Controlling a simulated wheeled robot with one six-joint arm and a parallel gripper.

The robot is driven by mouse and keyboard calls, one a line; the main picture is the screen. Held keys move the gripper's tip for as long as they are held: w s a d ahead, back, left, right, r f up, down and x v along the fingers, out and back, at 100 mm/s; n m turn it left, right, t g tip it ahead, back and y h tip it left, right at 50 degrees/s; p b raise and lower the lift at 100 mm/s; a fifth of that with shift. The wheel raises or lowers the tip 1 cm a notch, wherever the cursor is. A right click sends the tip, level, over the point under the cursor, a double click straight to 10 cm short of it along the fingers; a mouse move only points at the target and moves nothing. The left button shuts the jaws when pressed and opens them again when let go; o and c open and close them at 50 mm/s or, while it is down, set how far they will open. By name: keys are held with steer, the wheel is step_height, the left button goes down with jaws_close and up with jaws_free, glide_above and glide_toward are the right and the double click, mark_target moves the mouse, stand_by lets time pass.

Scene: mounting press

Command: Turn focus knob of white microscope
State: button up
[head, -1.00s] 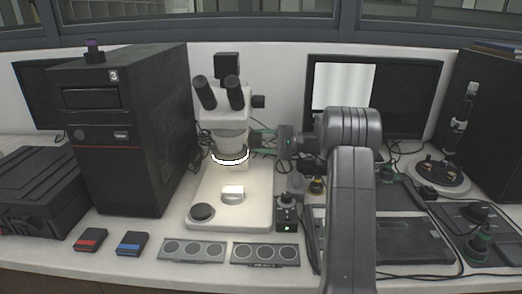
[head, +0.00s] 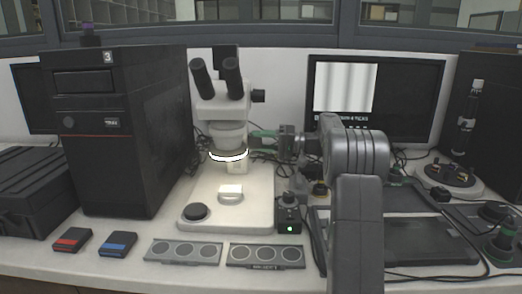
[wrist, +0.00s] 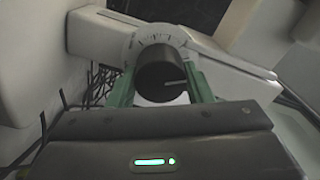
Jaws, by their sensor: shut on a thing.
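The white microscope (head: 222,111) stands behind its lit white base, with black eyepieces and a glowing ring light. In the wrist view its black focus knob (wrist: 158,72) has a pale pointer line aimed right, in front of a graduated dial (wrist: 152,36). My gripper (wrist: 161,82) has its two green fingers on either side of the knob, shut on it. In the head view my gripper (head: 262,141) reaches the microscope's right side from the right; the knob itself is hard to make out there.
A monitor (head: 408,92) behind my arm shows grey stripes with text below. A black computer tower (head: 115,140) stands left. A small control box (head: 289,220) with a green light and two slide holders (head: 265,255) sit in front. Cables lie around the right side.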

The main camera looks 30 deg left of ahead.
steer(key=shift+f+n+b, duration=0.15)
steer(key=shift+n+b, duration=0.6)
steer(key=shift+n, duration=0.35)
steer(key=o, duration=1)
steer(key=p+v, duration=0.2)
steer(key=v, duration=1.2)
steer(key=shift+w+a, duration=0.1)
steer(key=shift+a, duration=0.1)
